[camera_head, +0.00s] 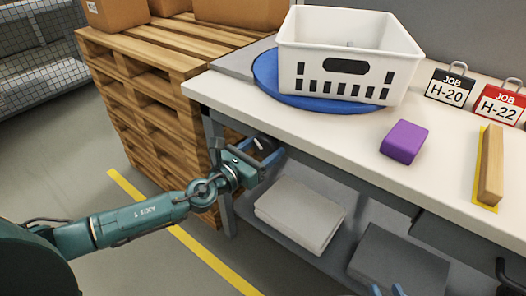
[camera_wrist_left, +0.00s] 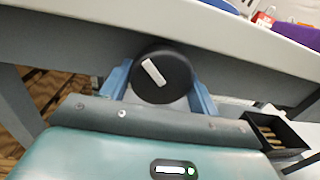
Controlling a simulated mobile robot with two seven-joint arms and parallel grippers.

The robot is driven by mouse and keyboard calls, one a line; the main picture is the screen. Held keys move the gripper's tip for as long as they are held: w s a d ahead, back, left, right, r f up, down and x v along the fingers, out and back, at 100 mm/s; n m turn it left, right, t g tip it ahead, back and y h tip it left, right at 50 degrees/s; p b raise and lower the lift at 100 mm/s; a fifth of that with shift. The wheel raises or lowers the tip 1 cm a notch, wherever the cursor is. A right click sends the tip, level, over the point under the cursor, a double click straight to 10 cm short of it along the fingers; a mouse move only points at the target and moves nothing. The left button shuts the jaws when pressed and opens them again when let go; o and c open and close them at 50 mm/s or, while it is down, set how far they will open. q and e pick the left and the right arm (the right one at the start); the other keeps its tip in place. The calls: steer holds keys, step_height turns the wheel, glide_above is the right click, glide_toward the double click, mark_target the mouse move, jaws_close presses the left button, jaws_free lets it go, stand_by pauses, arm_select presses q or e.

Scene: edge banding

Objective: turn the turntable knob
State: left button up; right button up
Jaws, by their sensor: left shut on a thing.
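The turntable (camera_head: 268,82) is a blue disc on the white bench, with a white basket (camera_head: 335,60) on it. The knob (camera_wrist_left: 163,88) is a round black dial with a white bar mark, tilted from upper left to lower right in the left wrist view. It sits under the bench's front edge. My left gripper (camera_head: 267,151) is shut on the knob, with one blue finger on each side of it. Its far side is hidden. My right gripper (camera_head: 387,291) shows only as two blue fingertips standing apart at the bottom edge of the head view, with nothing seen between them.
A purple block (camera_head: 404,142), a wooden strip (camera_head: 491,165) and job tags (camera_head: 450,86) lie or stand on the bench. A pallet stack (camera_head: 150,85) stands close left of my left gripper. Below is a shelf with grey boards (camera_head: 300,213).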

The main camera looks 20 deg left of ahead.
arm_select(q)
steer(key=shift+d+f+n+b, duration=0.15)
steer(key=shift+n+b, duration=0.3)
steer(key=shift+n, duration=0.55)
steer(key=shift+n+b, duration=0.3)
steer(key=shift+n, duration=0.7)
steer(key=shift+s+n+t+b, duration=0.1)
steer(key=shift+n+t+b, duration=0.25)
steer(key=shift+n, duration=2.05)
arm_select(e)
steer(key=shift+w+a+f+n, duration=0.15)
steer(key=shift+a+f+n, duration=0.05)
steer(key=shift+f, duration=0.3)
steer(key=shift+w+a+f+n, duration=0.2)
steer(key=shift+a+f, duration=0.05)
steer(key=shift+f, duration=0.2)
steer(key=shift+w+a+f+n, duration=0.15)
steer(key=shift+a+f+n, duration=0.05)
steer(key=shift+f, duration=0.3)
arm_select(q)
steer(key=shift+r, duration=0.2)
arm_select(e)
steer(key=shift+g, duration=0.3)
steer(key=shift+s, duration=0.1)
arm_select(q)
steer(key=o, duration=0.9)
arm_select(e)
steer(key=shift+f, duration=0.1)
